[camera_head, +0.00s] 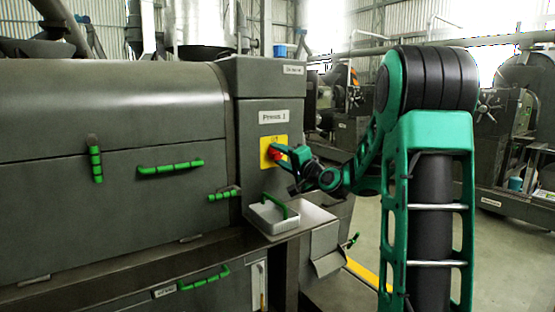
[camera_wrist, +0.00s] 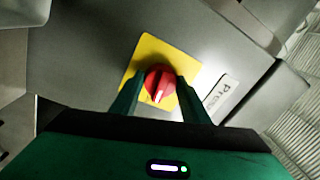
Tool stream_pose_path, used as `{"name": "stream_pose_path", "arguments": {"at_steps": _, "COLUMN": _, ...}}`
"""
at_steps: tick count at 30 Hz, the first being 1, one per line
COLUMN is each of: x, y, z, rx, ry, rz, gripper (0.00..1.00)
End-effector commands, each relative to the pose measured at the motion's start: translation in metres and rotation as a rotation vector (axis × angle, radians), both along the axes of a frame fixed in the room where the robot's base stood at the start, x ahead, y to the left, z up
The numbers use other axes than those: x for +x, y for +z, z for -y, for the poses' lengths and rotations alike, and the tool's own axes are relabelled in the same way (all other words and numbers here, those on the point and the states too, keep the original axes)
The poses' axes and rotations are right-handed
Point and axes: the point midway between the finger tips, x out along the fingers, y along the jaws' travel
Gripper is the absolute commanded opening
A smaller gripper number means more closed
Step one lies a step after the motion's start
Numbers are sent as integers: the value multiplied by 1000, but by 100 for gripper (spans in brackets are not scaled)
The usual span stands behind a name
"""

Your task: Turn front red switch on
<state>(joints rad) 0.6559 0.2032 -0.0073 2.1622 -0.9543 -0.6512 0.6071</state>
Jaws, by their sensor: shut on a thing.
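The red rotary switch (camera_wrist: 160,84) sits on a yellow plate (camera_wrist: 143,57) in the middle of the wrist view. In the head view the red switch (camera_head: 275,153) shows on its yellow plate (camera_head: 266,143), below the "Press 1" label. My gripper (camera_wrist: 160,92) has one green finger on each side of the red knob and is shut on it. In the head view my gripper (camera_head: 285,156) reaches the knob from the right and hides part of it. A pale line on the knob points toward the gripper in the wrist view.
A white tray with a green handle (camera_head: 270,214) stands on the ledge just below the switch. The grey press body (camera_head: 110,110) with green handles fills the left. Other machines stand behind on the right, with open floor (camera_head: 500,250) before them.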

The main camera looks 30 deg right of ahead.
Motion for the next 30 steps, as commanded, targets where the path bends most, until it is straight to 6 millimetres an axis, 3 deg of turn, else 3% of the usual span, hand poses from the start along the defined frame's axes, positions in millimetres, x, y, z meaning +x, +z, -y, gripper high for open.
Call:
{"name": "stream_pose_path", "arguments": {"at_steps": 9, "x": 0, "y": -2, "z": 1, "rx": 130, "ry": -3, "rz": -9, "gripper": 19}}
{"name": "stream_pose_path", "arguments": {"at_steps": 26, "x": -1, "y": -3, "z": 2, "rx": 161, "ry": -4, "rz": -11, "gripper": 19}}
{"name": "stream_pose_path", "arguments": {"at_steps": 27, "x": -1, "y": -3, "z": 2, "rx": 161, "ry": -4, "rz": -11, "gripper": 46}}
{"name": "stream_pose_path", "arguments": {"at_steps": 29, "x": -1, "y": -3, "z": 2, "rx": 160, "ry": -4, "rz": -11, "gripper": 60}}
{"name": "stream_pose_path", "arguments": {"at_steps": 30, "x": -1, "y": -2, "z": 1, "rx": 160, "ry": -4, "rz": -10, "gripper": 60}}
